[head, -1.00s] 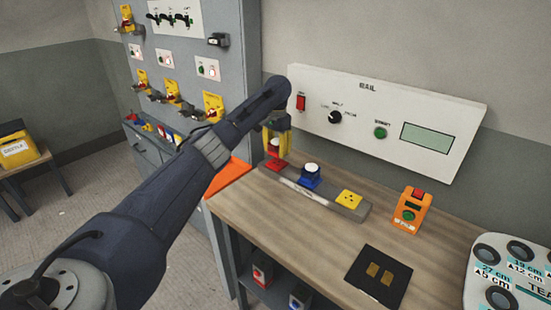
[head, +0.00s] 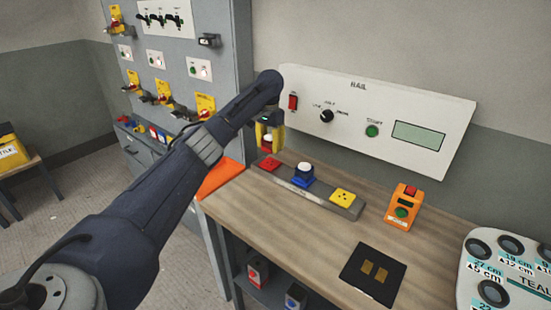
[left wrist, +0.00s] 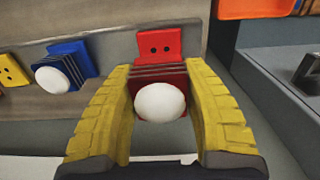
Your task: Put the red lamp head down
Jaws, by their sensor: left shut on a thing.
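The red lamp head (left wrist: 160,103), a finned red block with a white dome, is between the yellow fingers of my left gripper (left wrist: 161,78), which is shut on it. In the head view the left gripper (head: 269,138) holds the lamp head (head: 267,146) just above the red base (head: 269,163) at the left end of the grey rail, with a small gap between. The red base also shows in the left wrist view (left wrist: 159,45), with two dark holes. My right gripper is not in view.
The rail strip (head: 322,199) also carries a blue lamp with a white dome (head: 304,174) and a yellow socket piece (head: 342,196). The RAIL panel (head: 360,105) stands close behind. An orange button box (head: 404,208) and black plate (head: 372,274) lie rightward on the wooden bench (head: 280,230).

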